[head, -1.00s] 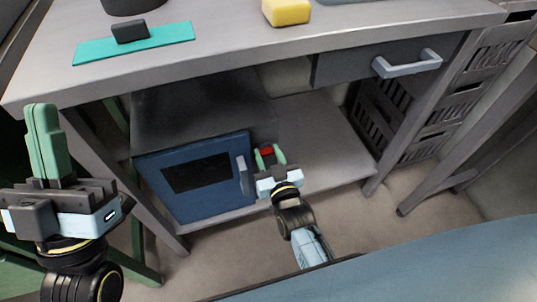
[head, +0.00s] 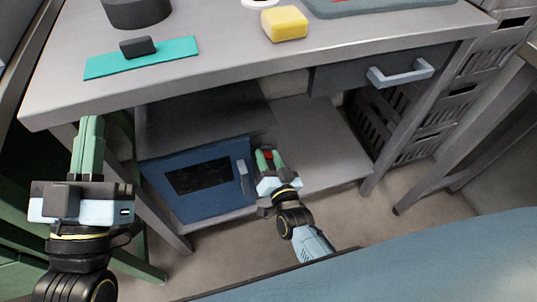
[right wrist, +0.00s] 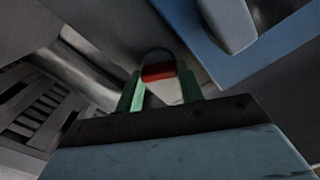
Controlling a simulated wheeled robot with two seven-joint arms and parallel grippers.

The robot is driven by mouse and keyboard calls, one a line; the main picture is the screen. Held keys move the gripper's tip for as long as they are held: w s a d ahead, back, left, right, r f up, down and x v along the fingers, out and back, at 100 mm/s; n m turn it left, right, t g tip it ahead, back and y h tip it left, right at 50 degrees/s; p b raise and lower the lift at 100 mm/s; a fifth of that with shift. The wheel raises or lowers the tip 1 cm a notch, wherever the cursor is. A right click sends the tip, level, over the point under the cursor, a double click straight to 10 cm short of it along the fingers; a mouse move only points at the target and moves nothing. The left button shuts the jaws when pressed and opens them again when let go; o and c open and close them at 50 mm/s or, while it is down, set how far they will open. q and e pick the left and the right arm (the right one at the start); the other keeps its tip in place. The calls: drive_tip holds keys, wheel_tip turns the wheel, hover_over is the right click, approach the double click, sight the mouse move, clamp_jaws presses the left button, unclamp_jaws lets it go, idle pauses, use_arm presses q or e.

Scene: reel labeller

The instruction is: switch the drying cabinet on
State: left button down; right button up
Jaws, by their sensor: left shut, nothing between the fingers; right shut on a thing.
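The drying cabinet (head: 163,189) is a dark box with a blue door and a dark window on the lower shelf under the bench. Its pale door handle (head: 243,176) is at the door's right edge; the door looks shut. A red switch (head: 267,156) shows at the cabinet's right front, between the green fingers of my right gripper (head: 269,162). In the right wrist view the red switch (right wrist: 158,72) lies between the two fingertips, which are shut on it. My left gripper (head: 90,147) is shut and empty, raised in front of the bench's left leg.
On the bench top (head: 215,62) are a teal mat (head: 170,58) with a dark block (head: 137,47), a yellow block (head: 285,24) and a dark round object (head: 137,10). A drawer with a grey handle (head: 400,72) is at the right. Dark crates (head: 425,147) stand beyond it. The shelf right of the cabinet is clear.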

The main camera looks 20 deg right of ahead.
drive_tip(key=m, duration=0.2)
drive_tip(key=shift+d+m+p, duration=0.1)
drive_tip(key=shift+m+p, duration=0.2)
drive_tip(key=shift+m, duration=0.1)
drive_tip(key=m, duration=0.2)
drive_tip(key=shift+f+m, duration=0.1)
drive_tip(key=shift+m, duration=1.2)
drive_tip(key=shift+f+m, duration=0.1)
drive_tip(key=shift+m, duration=1.8)
use_arm(q)
drive_tip(key=shift+w+f+g+y, duration=0.3)
drive_tip(key=shift+f, duration=0.25)
use_arm(e)
drive_tip(key=shift+m, duration=0.5)
